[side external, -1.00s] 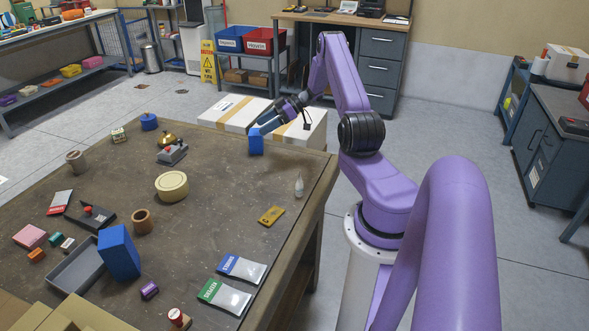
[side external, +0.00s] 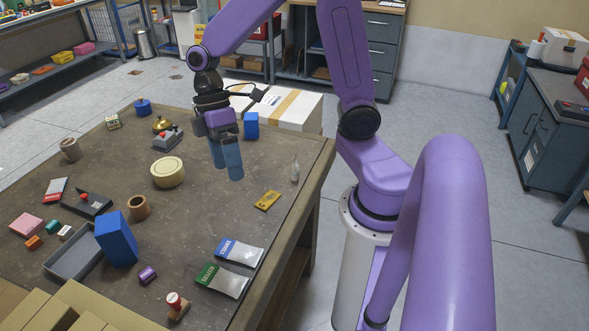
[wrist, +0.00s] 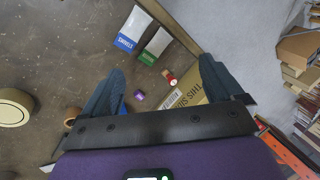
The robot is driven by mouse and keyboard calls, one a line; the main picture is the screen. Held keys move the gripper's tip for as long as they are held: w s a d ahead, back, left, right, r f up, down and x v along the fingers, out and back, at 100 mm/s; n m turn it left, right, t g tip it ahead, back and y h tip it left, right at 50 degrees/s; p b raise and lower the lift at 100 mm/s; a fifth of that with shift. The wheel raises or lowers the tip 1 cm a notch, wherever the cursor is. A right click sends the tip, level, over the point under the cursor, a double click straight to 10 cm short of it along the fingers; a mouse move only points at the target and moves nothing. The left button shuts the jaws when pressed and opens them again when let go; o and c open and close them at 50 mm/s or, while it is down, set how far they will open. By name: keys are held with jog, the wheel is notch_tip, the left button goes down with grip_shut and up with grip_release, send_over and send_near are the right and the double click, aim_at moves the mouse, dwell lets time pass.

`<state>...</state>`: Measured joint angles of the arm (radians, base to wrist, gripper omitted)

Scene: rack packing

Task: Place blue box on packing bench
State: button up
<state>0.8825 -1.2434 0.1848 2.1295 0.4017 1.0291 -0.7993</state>
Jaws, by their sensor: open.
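A small blue box (side external: 251,125) stands upright on the packing bench (side external: 200,225), near its far right edge. A larger blue box (side external: 116,239) stands tilted against or beside a grey tray (side external: 72,262) at the front left; I cannot tell whether they touch. My gripper (side external: 226,172) points down above the middle of the bench, open and empty, to the left and nearer than the small box. In the wrist view my gripper's two fingers (wrist: 161,75) are spread wide with nothing between them. A blue patch shows beside the left finger; the small box is not seen there.
Cardboard (side external: 85,308) fills the front left corner. White cartons (side external: 291,108) stand behind the bench.

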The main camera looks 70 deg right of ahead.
jog(key=s+r+n+t+h, duration=0.1)
jog(key=s+n+t+h, duration=0.1)
jog(key=s, duration=1.2)
jog(key=shift+s+r+t+h, duration=0.25)
jog(key=shift+r+t+h, duration=0.15)
jog(key=shift+t, duration=0.3)
